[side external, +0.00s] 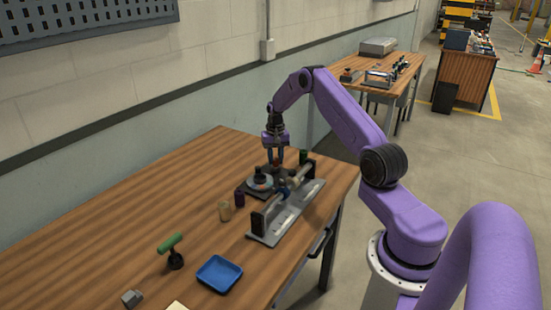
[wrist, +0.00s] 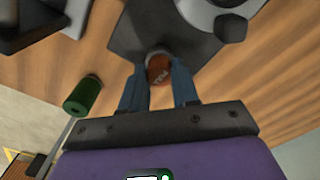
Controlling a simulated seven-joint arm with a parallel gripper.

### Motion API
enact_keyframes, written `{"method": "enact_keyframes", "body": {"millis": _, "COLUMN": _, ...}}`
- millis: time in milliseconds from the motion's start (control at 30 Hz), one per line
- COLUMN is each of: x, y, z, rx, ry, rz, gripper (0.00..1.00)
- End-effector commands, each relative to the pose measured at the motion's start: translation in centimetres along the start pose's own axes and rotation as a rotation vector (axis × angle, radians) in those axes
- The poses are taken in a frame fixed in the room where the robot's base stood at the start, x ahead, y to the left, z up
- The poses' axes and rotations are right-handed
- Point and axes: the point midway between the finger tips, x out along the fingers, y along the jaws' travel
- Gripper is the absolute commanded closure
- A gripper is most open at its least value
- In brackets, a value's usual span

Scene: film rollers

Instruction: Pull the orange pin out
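The orange pin (wrist: 158,68) shows in the wrist view as a round reddish-orange top with faint dark lettering. It sits at the edge of a dark base plate (wrist: 125,38). My gripper (wrist: 159,76) has blue fingers, one on each side of the pin top. Whether they press on it or stand just clear, I cannot tell. In the side view my gripper (side external: 276,160) points down over the plate near the back of the table, with a bit of red visible at its fingertips. The pin's lower part is hidden.
A grey roller fixture (side external: 285,210) stands close in front. A green cylinder (wrist: 83,97) is left of the fingers in the wrist view. The table's left is clear.

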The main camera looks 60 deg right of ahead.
Motion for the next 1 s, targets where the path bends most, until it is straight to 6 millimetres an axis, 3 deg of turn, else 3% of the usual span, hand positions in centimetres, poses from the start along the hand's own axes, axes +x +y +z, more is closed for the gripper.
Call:
{"method": "enact_keyframes", "body": {"millis": 300, "x": -1.7, "y": 0.0, "z": 0.0, "rx": -0.001, "ry": -0.001, "rz": 0.0, "gripper": 1.0}}
{"method": "enact_keyframes", "body": {"millis": 533, "x": -1.7, "y": 0.0, "z": 0.1, "rx": -0.001, "ry": -0.002, "rz": 0.001, "gripper": 1.0}}
{"method": "enact_keyframes", "body": {"millis": 567, "x": -1.7, "y": 0.0, "z": 0.1, "rx": -0.001, "ry": -0.002, "rz": 0.001, "gripper": 0.64}}
{"method": "enact_keyframes", "body": {"millis": 600, "x": -1.7, "y": 0.0, "z": 0.1, "rx": -0.001, "ry": -0.002, "rz": 0.001, "gripper": 0.51}}
{"method": "enact_keyframes", "body": {"millis": 633, "x": -1.7, "y": 0.0, "z": 0.1, "rx": -0.001, "ry": -0.002, "rz": 0.001, "gripper": 0.44}}
{"method": "enact_keyframes", "body": {"millis": 1000, "x": -2.1, "y": 0.0, "z": 0.0, "rx": 0.0, "ry": 0.0, "rz": 0.0, "gripper": 0.44}}
